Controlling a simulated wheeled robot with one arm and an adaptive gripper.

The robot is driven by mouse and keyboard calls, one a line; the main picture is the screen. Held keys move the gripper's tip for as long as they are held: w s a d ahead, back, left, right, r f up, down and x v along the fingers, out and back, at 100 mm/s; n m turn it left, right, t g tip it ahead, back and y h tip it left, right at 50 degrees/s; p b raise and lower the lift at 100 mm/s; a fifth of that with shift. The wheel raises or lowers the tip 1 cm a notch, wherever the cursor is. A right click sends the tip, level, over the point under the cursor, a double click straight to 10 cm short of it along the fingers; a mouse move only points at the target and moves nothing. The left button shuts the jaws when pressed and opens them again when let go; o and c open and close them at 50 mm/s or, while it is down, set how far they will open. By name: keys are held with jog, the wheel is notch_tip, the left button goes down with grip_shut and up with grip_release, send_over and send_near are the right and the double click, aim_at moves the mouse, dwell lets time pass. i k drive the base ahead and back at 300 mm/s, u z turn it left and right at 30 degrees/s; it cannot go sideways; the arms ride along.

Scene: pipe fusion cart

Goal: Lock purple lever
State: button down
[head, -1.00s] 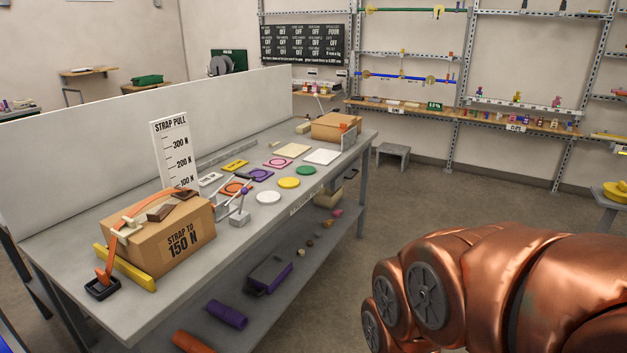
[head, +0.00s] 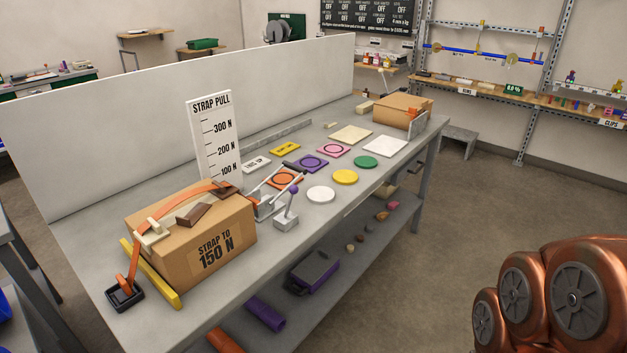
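A small lever with a purple ball knob (head: 293,190) stands on a grey block (head: 286,222) near the front edge of the workbench. Its shaft rises from the block close to upright. A grey metal clamp-like device (head: 265,204) stands just left of it, with handles slanting up to the right. I cannot tell whether the lever is locked. My copper arm (head: 560,295) shows at the lower right, well apart from the bench. My gripper is outside the picture.
A strapped cardboard box (head: 190,240) sits left of the lever, with a strap pull gauge board (head: 213,135) behind it. A lower shelf (head: 340,270) holds purple items. The floor (head: 450,230) right of the bench is clear.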

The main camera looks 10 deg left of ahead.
aim_at(293, 189)
jog(key=u, duration=0.6)
jog(key=i, duration=0.8)
jog(key=u, duration=0.85)
